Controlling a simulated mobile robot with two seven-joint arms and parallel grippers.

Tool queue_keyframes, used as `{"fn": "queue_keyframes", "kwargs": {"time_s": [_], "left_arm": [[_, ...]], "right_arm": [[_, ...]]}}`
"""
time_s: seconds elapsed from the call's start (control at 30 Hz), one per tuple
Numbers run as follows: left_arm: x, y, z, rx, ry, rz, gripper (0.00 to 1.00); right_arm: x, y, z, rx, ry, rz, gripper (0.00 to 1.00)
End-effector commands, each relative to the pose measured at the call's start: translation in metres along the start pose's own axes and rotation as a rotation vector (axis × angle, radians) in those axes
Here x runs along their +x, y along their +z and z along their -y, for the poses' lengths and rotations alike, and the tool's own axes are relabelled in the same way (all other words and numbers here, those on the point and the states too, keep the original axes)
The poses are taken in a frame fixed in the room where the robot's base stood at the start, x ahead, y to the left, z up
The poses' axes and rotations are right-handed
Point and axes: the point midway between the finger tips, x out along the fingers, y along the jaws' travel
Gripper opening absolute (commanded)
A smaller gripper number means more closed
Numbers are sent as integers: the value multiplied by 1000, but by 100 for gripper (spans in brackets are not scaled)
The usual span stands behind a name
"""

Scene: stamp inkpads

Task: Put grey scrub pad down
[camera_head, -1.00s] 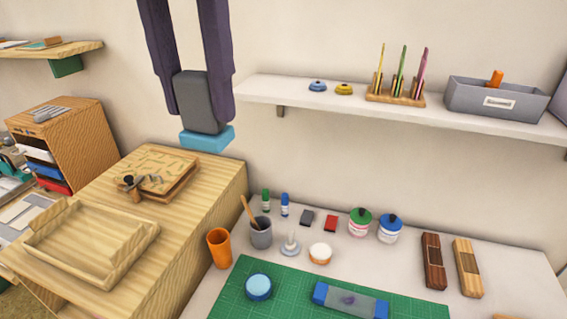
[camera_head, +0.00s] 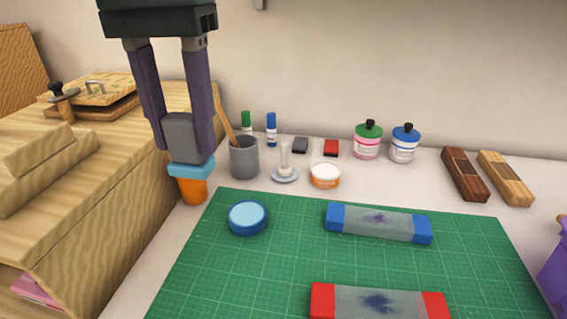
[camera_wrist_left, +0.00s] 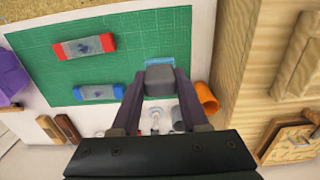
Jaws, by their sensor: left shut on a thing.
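The grey scrub pad (camera_head: 183,136) is a grey block with a light blue base. My left gripper (camera_head: 184,148) is shut on its grey part, with one dark purple finger on each side. The pad is upright, and in the head view its blue base overlaps the top of the orange cup. In the left wrist view the pad (camera_wrist_left: 160,77) sits between the fingers (camera_wrist_left: 160,85), in front of the green mat's edge. I cannot tell how high it is above the table. My right gripper is not in view.
The green mat (camera_head: 270,275) bears a round blue tin (camera_head: 247,218), a blue-ended inkpad (camera_head: 378,223) and a red-ended inkpad (camera_head: 378,303). The orange cup (camera_head: 193,190) and grey cup (camera_head: 244,158) stand close to the pad. The mat's left front part is clear.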

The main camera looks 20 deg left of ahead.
Motion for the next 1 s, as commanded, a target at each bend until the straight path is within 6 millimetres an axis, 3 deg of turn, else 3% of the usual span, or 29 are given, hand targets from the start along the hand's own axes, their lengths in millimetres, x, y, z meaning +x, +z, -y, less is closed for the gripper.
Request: {"fn": "queue_keyframes", "kwargs": {"time_s": [0.03,0.27,0.6,0.7,1.0], "left_arm": [[14,0,1,-5,0,1,0],[42,0,3,-14,-4,5,0],[140,1,4,-12,-5,6,0],[161,0,3,-12,-4,4,0],[187,0,3,-12,-3,3,0]], "right_arm": [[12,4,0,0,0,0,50],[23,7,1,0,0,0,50],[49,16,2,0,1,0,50],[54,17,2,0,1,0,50],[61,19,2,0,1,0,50]]}}
